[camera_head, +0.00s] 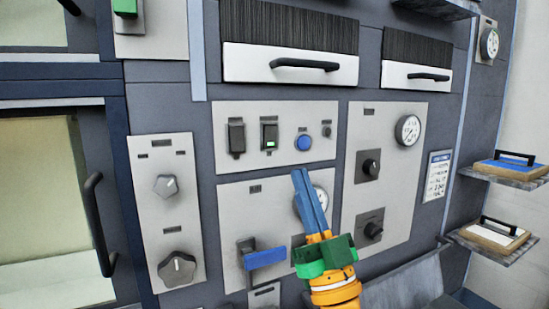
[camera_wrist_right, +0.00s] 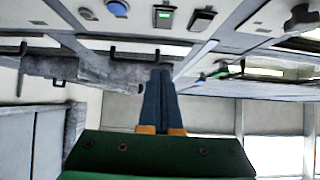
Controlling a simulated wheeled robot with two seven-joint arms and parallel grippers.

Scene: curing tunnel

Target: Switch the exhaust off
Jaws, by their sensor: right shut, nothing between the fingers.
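A switch panel (camera_head: 330,161) on the machine front carries two rocker switches, a blue round button (camera_head: 304,142) and a small dark knob (camera_head: 327,131). The left rocker (camera_head: 236,138) is dark; the right rocker (camera_head: 269,135) shows a green-white light. The wrist view also shows the green-lit rocker (camera_wrist_right: 163,16) and the dark rocker (camera_wrist_right: 202,19). I cannot read which one is marked exhaust. My right gripper (camera_head: 299,172) is shut and empty, its blue fingers together below the blue button, partly hiding a gauge behind. Its fingers also show in the wrist view (camera_wrist_right: 160,72). My left gripper is out of view.
A blue lever (camera_head: 265,258) sits lower left of my right gripper. A panel with two black knobs (camera_head: 371,167) and a gauge (camera_head: 408,130) is to the right. Two grey knobs (camera_head: 166,186) are at left. Drawer handles (camera_head: 304,64) jut out above.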

